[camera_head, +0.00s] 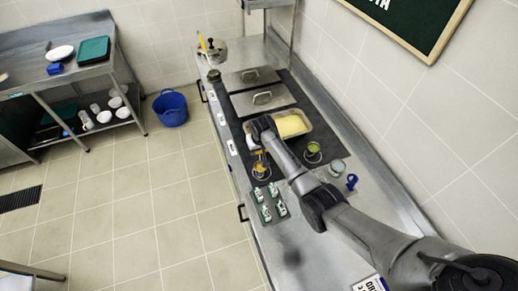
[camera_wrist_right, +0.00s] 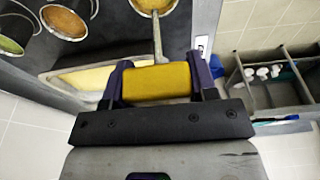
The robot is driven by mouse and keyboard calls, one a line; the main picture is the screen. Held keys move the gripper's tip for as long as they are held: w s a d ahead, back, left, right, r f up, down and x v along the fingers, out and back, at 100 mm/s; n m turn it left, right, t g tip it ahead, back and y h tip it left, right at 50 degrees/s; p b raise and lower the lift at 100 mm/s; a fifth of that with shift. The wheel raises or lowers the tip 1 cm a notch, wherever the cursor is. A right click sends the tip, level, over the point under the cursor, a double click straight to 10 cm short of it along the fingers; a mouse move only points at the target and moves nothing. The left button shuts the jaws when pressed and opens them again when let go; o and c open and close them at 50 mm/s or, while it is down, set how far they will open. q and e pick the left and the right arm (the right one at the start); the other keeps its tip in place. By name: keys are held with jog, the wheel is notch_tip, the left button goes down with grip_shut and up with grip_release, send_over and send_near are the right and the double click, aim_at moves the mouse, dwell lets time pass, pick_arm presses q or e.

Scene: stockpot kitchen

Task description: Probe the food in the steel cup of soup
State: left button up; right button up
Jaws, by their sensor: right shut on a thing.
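My right gripper (camera_wrist_right: 158,84) is shut on a yellow probe thermometer (camera_wrist_right: 160,82), gripped by its block-shaped body. Its thin metal stem (camera_wrist_right: 157,42) points away to a round cup with orange-brown contents (camera_wrist_right: 150,5) at the top edge of the right wrist view. The stem overlaps the cup's rim there; I cannot tell how deep the tip is. In the head view, my right gripper (camera_head: 259,148) is above a cup with orange contents (camera_head: 261,171), at the counter's front side. Which cup is the steel one is unclear. My left gripper is not in view.
A pan of yellow food (camera_head: 304,118) stands beside my arm. A green-filled cup (camera_head: 313,151) and a pale jar (camera_head: 337,168) stand to the right. Several green-and-white packets (camera_head: 268,211) lie nearer. Two lidded pans (camera_head: 262,97) are farther back. The counter's near end is mostly clear.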

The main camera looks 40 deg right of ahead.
jog(key=shift+f+b, duration=0.75)
jog(key=shift+f, duration=0.2)
notch_tip(320, 180, down, 4)
jog(key=shift+r+b, duration=0.2)
jog(key=shift+b, duration=0.65)
jog(key=shift+s+p, duration=0.2)
jog(key=shift+p, duration=0.4)
dwell(0.9)
dwell(0.7)
dwell(0.7)
